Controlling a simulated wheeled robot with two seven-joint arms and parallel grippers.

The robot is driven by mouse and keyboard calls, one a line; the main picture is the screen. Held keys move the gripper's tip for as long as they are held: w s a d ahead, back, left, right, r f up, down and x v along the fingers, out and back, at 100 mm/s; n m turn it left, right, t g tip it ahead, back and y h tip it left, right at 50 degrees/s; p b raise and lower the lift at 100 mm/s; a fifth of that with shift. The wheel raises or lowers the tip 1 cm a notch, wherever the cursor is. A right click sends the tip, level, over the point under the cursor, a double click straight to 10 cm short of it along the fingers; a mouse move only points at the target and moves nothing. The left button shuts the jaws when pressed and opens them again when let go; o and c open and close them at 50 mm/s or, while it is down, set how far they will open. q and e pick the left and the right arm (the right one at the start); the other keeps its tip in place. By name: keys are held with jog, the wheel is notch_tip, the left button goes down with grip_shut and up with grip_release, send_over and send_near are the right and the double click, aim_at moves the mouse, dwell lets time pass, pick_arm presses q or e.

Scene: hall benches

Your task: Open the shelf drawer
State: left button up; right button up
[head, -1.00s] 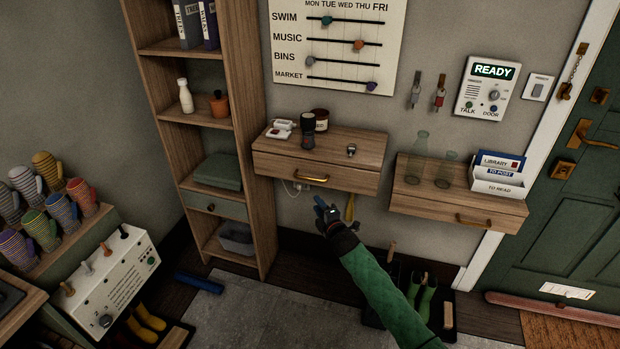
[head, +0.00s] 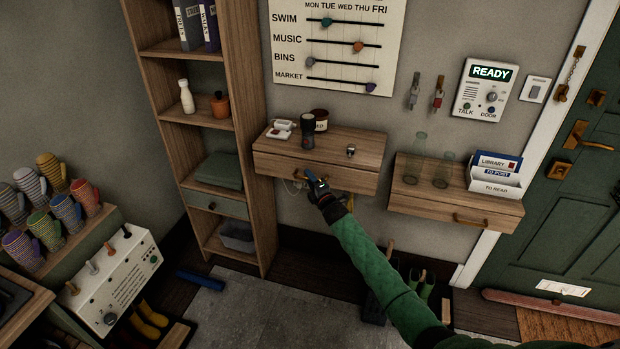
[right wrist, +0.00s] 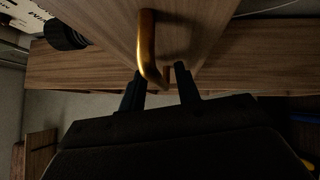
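The left wall shelf has a wooden drawer front (head: 345,181) with a brass handle, partly hidden by my gripper. The drawer looks shut. My right gripper (head: 314,179) is at this handle. In the right wrist view the two dark fingers (right wrist: 161,78) are apart, and the brass handle (right wrist: 147,45) reaches between their tips, nearer the left finger. I cannot tell whether a finger touches it. A second wall shelf (head: 430,200) at the right has its own brass handle (head: 470,220). The tall bookshelf holds a grey-green drawer (head: 217,205). My left gripper is out of view.
On the left wall shelf stand a dark torch-like object (head: 308,132), a jar (head: 320,120), small white items and a watch-like thing (head: 350,151). Glass bottles (head: 418,155) and a letter holder (head: 494,181) stand on the right shelf. Boots stand below.

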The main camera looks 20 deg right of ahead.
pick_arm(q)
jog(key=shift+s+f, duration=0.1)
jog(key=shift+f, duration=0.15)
pick_arm(e)
jog(key=shift+w, duration=0.25)
